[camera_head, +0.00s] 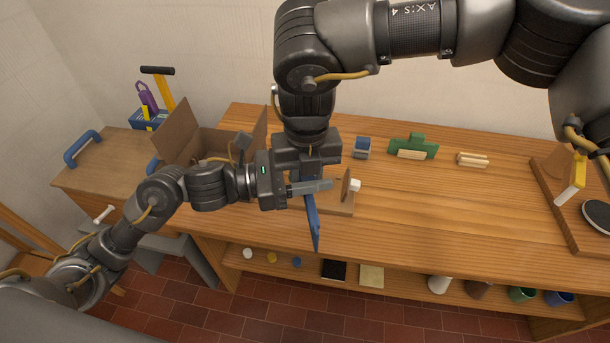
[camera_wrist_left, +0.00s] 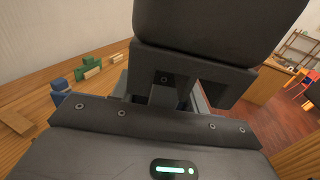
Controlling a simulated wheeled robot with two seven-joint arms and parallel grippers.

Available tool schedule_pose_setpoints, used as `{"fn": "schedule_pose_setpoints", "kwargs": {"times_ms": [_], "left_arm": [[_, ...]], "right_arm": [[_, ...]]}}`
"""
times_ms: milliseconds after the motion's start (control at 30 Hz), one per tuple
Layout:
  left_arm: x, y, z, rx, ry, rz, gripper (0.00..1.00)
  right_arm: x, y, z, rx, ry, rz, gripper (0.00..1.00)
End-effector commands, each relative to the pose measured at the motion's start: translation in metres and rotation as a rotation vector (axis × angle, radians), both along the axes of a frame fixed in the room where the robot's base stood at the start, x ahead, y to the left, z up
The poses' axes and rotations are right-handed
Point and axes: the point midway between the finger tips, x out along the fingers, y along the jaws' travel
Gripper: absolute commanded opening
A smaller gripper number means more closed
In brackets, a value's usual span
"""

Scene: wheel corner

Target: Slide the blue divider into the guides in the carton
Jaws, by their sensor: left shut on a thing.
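The blue divider (camera_head: 313,228) is a thin blue panel in the head view, held in the air near the front edge of the workbench and hanging tilted. My left gripper (camera_head: 318,187) comes in from the left and is shut on the divider near its upper part. My right gripper (camera_head: 309,168) points down from above, right at the divider's upper end; its fingertips are mostly hidden, so I cannot tell whether it grips. The open carton (camera_head: 176,127) stands at the left with flaps up. Its guides are not clearly visible. The left wrist view shows mostly dark gripper parts.
A wooden stand (camera_head: 345,208) is just behind the divider on the workbench (camera_head: 450,210). A small blue block (camera_head: 362,147) and a green holder (camera_head: 413,147) stand further back. A board (camera_head: 560,205) lies at the right. The bench's right middle is clear.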

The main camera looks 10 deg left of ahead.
Motion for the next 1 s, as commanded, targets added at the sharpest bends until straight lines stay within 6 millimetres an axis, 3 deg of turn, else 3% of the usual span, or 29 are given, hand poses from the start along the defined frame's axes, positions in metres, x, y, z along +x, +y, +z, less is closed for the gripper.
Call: {"fn": "schedule_pose_setpoints", "kwargs": {"times_ms": [33, 100, 133, 300, 667, 767, 1000], "left_arm": [[0.000, 0.000, 0.000, 0.000, 0.000, 0.000, 0.13], [0.000, 0.000, 0.000, 0.000, 0.000, 0.000, 0.13], [0.000, 0.000, 0.000, 0.000, 0.000, 0.000, 0.46], [0.000, 0.000, 0.000, 0.001, 0.000, 0.000, 0.68], [-0.001, 0.005, -0.001, 0.001, 0.000, 0.001, 0.70], [-0.006, 0.016, -0.001, 0.003, 0.002, 0.003, 0.70], [-0.024, 0.063, -0.003, 0.006, 0.004, 0.003, 0.70]], "right_arm": [[0.000, 0.000, 0.000, -0.001, 0.000, -0.001, 0.14], [0.000, 0.000, 0.000, -0.001, 0.000, -0.001, 0.05], [0.000, 0.000, 0.000, -0.001, 0.000, -0.001, 0.03], [0.000, 0.000, 0.000, -0.001, 0.000, -0.001, 0.02], [0.000, 0.000, 0.000, -0.001, 0.000, -0.001, 0.02], [0.000, 0.000, 0.000, -0.001, 0.000, -0.001, 0.02], [0.000, 0.000, 0.000, 0.000, 0.000, -0.001, 0.02]]}}
